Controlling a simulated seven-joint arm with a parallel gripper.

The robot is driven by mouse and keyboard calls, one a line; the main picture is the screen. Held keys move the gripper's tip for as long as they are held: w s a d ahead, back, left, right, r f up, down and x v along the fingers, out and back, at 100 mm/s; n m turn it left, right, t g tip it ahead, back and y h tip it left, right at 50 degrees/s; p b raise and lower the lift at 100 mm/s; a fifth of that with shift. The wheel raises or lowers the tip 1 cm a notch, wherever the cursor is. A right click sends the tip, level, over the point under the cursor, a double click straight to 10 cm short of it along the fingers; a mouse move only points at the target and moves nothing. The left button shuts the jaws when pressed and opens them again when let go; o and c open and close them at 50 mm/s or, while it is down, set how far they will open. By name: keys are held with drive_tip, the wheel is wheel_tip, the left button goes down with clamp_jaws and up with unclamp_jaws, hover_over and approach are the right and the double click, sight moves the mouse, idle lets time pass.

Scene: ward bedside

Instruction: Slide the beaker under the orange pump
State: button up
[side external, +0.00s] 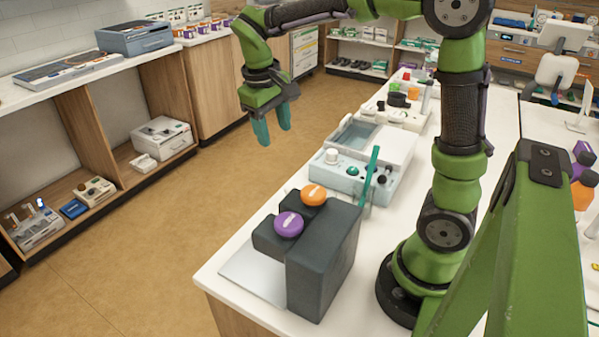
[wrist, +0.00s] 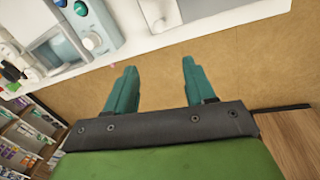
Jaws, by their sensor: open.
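A dark grey dispenser block (side external: 323,262) stands at the near end of the white counter. An orange pump (side external: 313,194) tops its farther arm, and a purple pump (side external: 289,223) tops its nearer arm. A pale flat plate (side external: 255,272) lies in front of the block, below the pumps. I cannot make out a beaker in either view; the space under the orange pump is largely hidden by the purple pump's arm. My gripper (side external: 274,128) is open and empty, its teal fingers pointing down above the floor, beyond the counter's edge. In the wrist view, the fingers (wrist: 158,70) are spread with nothing between them.
A pale blue device (side external: 352,180) with knobs sits on the counter behind the dispenser, with a teal upright rod (side external: 371,172) beside it. More devices line the counter farther back. Low wooden shelves (side external: 115,185) stand across the floor at left. The air around my gripper is clear.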

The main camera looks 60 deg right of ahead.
sight(288, 185)
drive_tip(key=d+f, duration=0.1)
drive_tip(key=f, duration=0.4)
drive_tip(key=d+f, duration=0.1)
drive_tip(key=f, duration=0.5)
drive_tip(key=s+d+f, duration=0.1)
drive_tip(key=f, duration=0.4)
drive_tip(key=shift+d+f, duration=0.1)
drive_tip(key=shift+f, duration=0.2)
clamp_jaws()
